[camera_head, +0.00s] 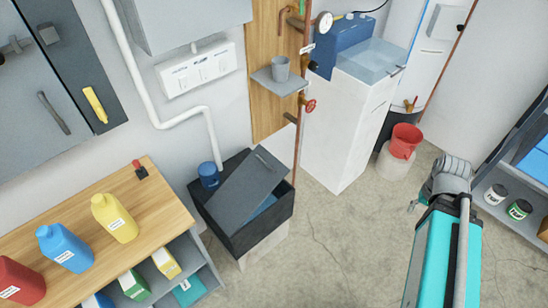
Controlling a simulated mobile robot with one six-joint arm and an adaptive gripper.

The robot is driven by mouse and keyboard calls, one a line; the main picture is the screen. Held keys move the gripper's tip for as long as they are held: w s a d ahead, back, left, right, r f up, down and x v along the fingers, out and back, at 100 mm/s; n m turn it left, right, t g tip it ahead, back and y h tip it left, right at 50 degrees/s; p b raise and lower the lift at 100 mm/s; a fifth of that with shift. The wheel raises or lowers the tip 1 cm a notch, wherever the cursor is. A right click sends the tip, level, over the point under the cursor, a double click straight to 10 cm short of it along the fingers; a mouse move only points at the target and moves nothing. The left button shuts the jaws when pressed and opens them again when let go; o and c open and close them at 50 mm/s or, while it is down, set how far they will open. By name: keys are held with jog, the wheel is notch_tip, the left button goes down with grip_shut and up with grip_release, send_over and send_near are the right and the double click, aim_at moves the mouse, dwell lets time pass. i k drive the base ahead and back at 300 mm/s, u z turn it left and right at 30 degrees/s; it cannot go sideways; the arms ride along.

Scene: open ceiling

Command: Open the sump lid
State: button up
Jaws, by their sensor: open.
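The sump (259,224) is a dark box on a pale base against the wall, left of the white cabinet. Its dark grey lid (238,192) sits at a slant over it, with a bar handle (263,160) near its upper end. A gap at the lid's right side shows blue inside the box. I cannot tell how the lid is hinged. My arm is at the right, with its end well apart from the lid. Only a small part of my gripper (413,206) shows beside the grey wrist; it is open and nothing shows in it.
A blue cup (208,175) stands at the sump's back left corner. A wooden-topped bench (150,215) with bottles is on the left. A vertical pipe with a red valve (310,105) stands just right of the sump. The floor (330,240) between sump and arm is clear.

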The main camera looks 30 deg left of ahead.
aim_at(261, 172)
jog(key=z, duration=0.15)
jog(key=k, duration=1.15)
jog(key=u, duration=0.8)
jog(key=i, duration=1)
jog(key=z, duration=0.1)
